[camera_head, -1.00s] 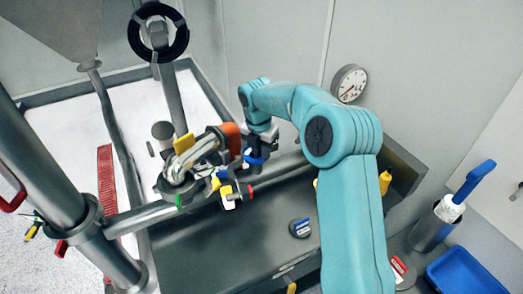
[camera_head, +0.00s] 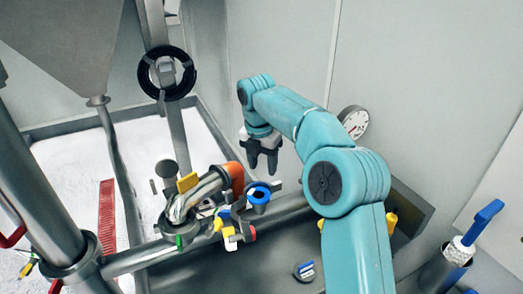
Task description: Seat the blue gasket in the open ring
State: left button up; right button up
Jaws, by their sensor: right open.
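The blue gasket (camera_head: 258,196) is a small cup-like blue ring with a dark opening, right of the orange pipe piece (camera_head: 235,177). A grey metal part (camera_head: 275,187) shows against its right side and may belong to the open ring; at this size I cannot tell whether the gasket is seated in it. My right gripper (camera_head: 262,168) is open and empty, fingers pointing down, a little above the gasket and apart from it. My left gripper is not in view.
A curved metal pipe (camera_head: 197,195) with yellow, blue, white and red parts crowds the left of the gasket. A large black ring (camera_head: 166,72) hangs on an upright post. The dark bench (camera_head: 270,258) in front is mostly clear. A wall clock (camera_head: 354,122) is behind my arm.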

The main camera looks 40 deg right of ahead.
jog(key=r, duration=0.4)
jog(key=shift+a+r+p, duration=0.2)
jog(key=shift+r+p, duration=0.1)
jog(key=shift+p, duration=0.05)
jog(key=shift+s, duration=0.1)
